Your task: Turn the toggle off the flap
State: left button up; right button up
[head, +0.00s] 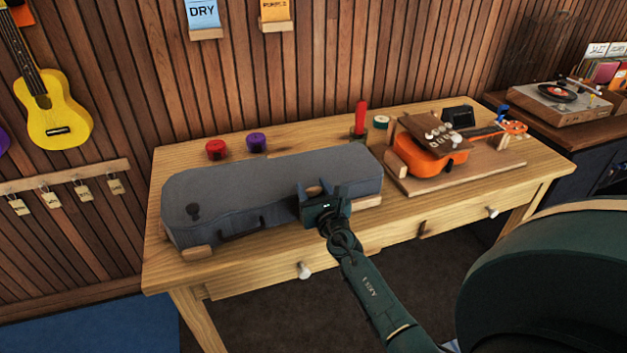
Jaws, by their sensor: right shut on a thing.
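A long grey-blue instrument case (270,185) lies closed on the wooden workbench, across its left half. My right gripper (322,203) reaches in from the lower right to the front edge of the case, right of its handle (240,230). It is shut on a small part there, which I take to be the toggle; the gripper hides it. A small brown piece (314,189), perhaps the flap, shows just above the fingers. How the toggle is turned cannot be seen. My left gripper is not in view.
An orange ukulele (428,159) lies on a wooden board (462,178) to the right. Red (215,149) and purple (257,142) round items stand behind the case. White drawer knobs (304,270) stick out from the workbench (185,270) front.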

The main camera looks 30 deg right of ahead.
dwell(0.3)
jog(key=o, duration=0.9)
jog(key=shift+c, duration=0.2)
jog(key=v, duration=1.3)
jog(key=shift+a, duration=0.2)
